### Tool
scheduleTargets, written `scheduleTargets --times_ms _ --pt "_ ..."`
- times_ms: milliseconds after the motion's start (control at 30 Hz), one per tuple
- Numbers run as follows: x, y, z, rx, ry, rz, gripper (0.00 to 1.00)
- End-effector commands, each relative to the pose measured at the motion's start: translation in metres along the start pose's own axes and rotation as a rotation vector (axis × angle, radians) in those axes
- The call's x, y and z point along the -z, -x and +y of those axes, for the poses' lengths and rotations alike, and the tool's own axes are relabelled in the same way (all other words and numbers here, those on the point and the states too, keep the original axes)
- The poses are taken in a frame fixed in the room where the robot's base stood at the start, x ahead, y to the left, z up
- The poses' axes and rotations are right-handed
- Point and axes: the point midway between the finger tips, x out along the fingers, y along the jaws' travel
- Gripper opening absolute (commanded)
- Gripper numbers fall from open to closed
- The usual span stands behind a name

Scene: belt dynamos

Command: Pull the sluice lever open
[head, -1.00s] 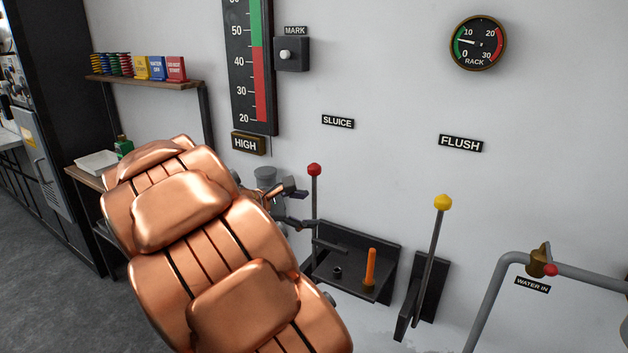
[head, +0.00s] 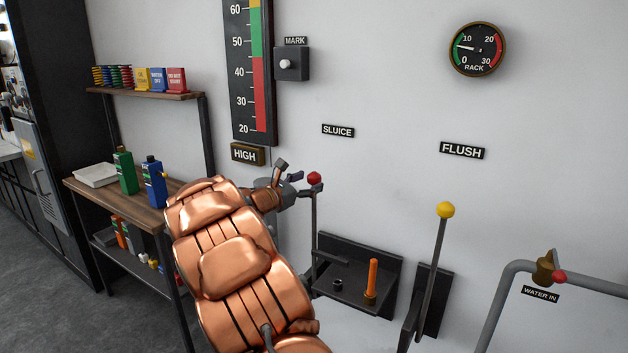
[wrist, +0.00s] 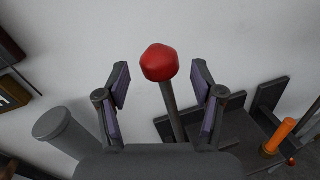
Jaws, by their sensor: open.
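The sluice lever is a thin grey rod with a red knob (head: 314,179), standing upright below the SLUICE sign (head: 338,131) in the head view. My gripper (head: 291,178) is open, just left of the red knob. In the wrist view the red knob (wrist: 160,62) and its rod lie between the two open fingers of my gripper (wrist: 163,90), with a gap on both sides. The knob appears a little beyond the fingertips, and neither finger visibly touches the rod. The lever's lower end is on a dark bracket (head: 388,265).
A yellow-knobbed flush lever (head: 445,210) stands to the right. An orange peg (head: 371,278) rises from the dark bracket. A WATER IN pipe (head: 500,290) is at the far right. A wooden bench (head: 150,213) with bottles stands at left. A grey cylinder (wrist: 62,128) lies left of my gripper.

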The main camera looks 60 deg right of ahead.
Motion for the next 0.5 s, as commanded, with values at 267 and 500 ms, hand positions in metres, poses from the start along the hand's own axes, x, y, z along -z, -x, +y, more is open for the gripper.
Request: scheduleTargets --times_ms 267,500 --pt "0.000 -0.026 0.000 -0.001 0.000 0.001 0.67" --pt "-0.001 -0.029 0.000 -0.001 -0.001 0.001 0.67"
